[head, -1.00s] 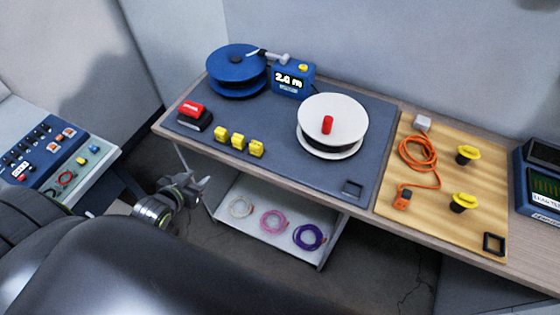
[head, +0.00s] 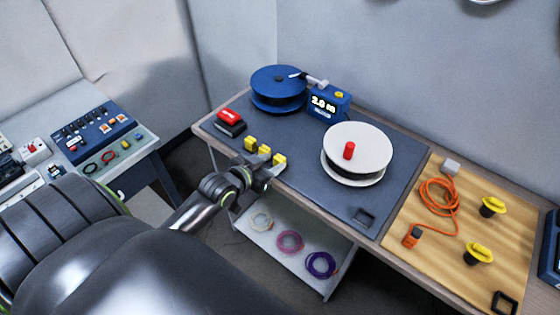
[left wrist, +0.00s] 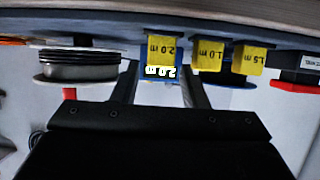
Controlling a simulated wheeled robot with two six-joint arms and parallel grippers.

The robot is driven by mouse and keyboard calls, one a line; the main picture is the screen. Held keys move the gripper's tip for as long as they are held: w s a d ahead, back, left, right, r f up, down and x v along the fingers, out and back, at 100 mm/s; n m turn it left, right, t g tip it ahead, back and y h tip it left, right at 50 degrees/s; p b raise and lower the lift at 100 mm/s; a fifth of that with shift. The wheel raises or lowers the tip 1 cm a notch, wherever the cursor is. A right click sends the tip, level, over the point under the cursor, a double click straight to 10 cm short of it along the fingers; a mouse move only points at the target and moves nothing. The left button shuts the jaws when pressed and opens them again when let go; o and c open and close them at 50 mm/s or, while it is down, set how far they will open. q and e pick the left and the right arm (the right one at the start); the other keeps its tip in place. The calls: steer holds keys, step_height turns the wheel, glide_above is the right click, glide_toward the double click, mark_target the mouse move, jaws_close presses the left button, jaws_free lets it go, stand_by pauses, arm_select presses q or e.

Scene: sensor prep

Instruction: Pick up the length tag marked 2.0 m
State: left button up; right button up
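The yellow length tag marked 2.0 m (left wrist: 161,50) is in line with the gap between my left gripper's fingers (left wrist: 158,77) in the left wrist view, which looks upside down. In the head view it is the rightmost yellow tag (head: 280,160), at the mat's front edge. My left gripper (head: 268,174) is open and right at this tag; I cannot tell whether a finger touches it. The tags marked 1.0 m (left wrist: 207,54) and 1.5 m (left wrist: 249,60) stand beside it in a row. My right gripper is not in view.
A red-topped block (head: 230,120) stands left of the tags. A blue reel (head: 277,84), a display reading 2.0 m (head: 325,104) and a white spool (head: 358,146) stand behind and right. A shelf with coiled cables (head: 290,243) is below the table.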

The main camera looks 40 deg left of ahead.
mark_target(282, 157)
arm_select(q)
steer(key=shift+x, duration=3.85)
steer(key=shift+c, duration=0.4)
steer(key=c, duration=0.6)
